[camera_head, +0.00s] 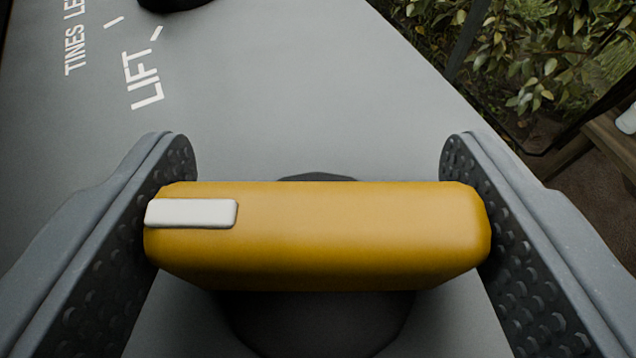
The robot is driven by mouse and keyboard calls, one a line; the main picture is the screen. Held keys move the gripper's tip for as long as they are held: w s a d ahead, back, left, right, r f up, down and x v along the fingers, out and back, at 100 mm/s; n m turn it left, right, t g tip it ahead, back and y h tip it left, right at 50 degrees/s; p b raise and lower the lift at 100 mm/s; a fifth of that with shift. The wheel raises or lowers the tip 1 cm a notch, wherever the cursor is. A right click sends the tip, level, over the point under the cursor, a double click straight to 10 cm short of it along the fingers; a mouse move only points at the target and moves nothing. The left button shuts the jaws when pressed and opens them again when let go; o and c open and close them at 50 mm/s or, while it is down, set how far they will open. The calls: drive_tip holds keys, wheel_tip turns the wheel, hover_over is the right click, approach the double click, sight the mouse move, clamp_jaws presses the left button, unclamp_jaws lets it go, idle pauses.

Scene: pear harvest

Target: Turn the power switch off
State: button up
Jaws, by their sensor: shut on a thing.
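The power switch is a yellow rounded bar handle (340,235) with a white marker (190,213) at its left end. It lies across the lower middle of the view, over a dark round base (320,322) on a grey panel. My gripper (318,215) is around the handle, with one textured finger against each end. It is shut on the handle. The handle hides much of the base, and no on or off label shows beside it.
The grey panel (300,100) carries white lettering, "LIFT" and "TINES LE...", at upper left. Part of a dark round knob (175,3) shows at the top edge. Green leafy plants (545,50) and a wooden edge (600,140) lie beyond the panel at right.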

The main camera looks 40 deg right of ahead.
drive_tip(key=shift+s+d+n+t+y+p, duration=0.2)
drive_tip(key=shift+n+t+y+p, duration=0.4)
drive_tip(key=shift+n+y+p, duration=0.2)
drive_tip(key=n+t+y+p, duration=0.1)
drive_tip(key=n+y+p, duration=0.1)
drive_tip(key=p, duration=0.2)
drive_tip(key=shift+a+r, duration=0.1)
drive_tip(key=shift+r, duration=0.05)
drive_tip(key=shift+n+t+y+p, duration=0.3)
drive_tip(key=shift+n+y+p, duration=0.4)
drive_tip(key=shift+p, duration=0.55)
drive_tip(key=n+y+p, duration=0.1)
drive_tip(key=p, duration=0.3)
drive_tip(key=shift+r+y, duration=0.1)
drive_tip(key=shift+y, duration=0.2)
drive_tip(key=n+y+p, duration=0.3)
drive_tip(key=p, duration=0.5)
drive_tip(key=shift+w+t+p, duration=0.1)
drive_tip(key=shift+t+p, duration=0.2)
drive_tip(key=shift+p, duration=0.05)
drive_tip(key=n+y+p, duration=0.2)
drive_tip(key=p, duration=0.3)
drive_tip(key=shift+w+a+y+p, duration=0.1)
drive_tip(key=shift+y+p, duration=0.25)
drive_tip(key=shift+y, duration=0.15)
